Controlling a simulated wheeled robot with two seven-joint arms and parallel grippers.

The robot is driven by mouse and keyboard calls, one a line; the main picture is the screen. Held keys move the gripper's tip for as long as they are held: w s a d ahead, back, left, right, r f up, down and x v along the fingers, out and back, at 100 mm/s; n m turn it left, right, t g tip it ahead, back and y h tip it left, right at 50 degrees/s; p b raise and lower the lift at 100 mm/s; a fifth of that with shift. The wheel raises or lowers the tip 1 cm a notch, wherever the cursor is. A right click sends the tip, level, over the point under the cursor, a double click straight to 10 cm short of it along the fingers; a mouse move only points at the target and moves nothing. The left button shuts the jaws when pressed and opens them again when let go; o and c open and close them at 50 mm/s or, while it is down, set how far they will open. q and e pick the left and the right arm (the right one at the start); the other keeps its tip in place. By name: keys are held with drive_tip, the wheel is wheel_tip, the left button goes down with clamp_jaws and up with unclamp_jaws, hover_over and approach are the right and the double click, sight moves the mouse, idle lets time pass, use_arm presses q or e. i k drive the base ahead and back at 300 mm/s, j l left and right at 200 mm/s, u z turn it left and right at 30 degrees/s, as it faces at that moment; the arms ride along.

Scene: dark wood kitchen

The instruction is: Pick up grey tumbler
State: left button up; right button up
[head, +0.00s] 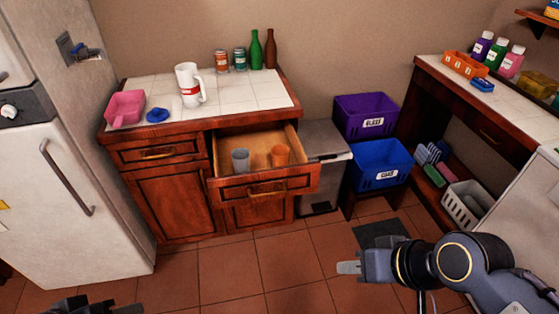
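The grey tumbler (240,160) stands upright in the open top right drawer (258,148) of the dark wood cabinet. An orange tumbler (280,155) stands to its right in the same drawer. My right gripper (347,267) is at the lower right, over the tiled floor, well apart from the drawer and pointing left. Its fingers show side-on, so the gap between them cannot be judged. My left gripper (95,306) shows only in part at the bottom left edge, and its fingertips are not clear.
A white pitcher (188,86), pink scoop (125,107), cans and bottles stand on the tiled counter (225,92). A fridge (70,190) is at left. A grey bin (322,165) and purple (366,116) and blue crates (379,164) stand right of the cabinet. Floor before the drawer is clear.

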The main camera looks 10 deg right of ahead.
sight(240, 156)
drive_tip(key=i+l+u, duration=0.85)
drive_tip(key=l, duration=0.2)
drive_tip(key=i+l+u, duration=0.15)
drive_tip(key=l+u, duration=0.15)
drive_tip(key=l, duration=0.15)
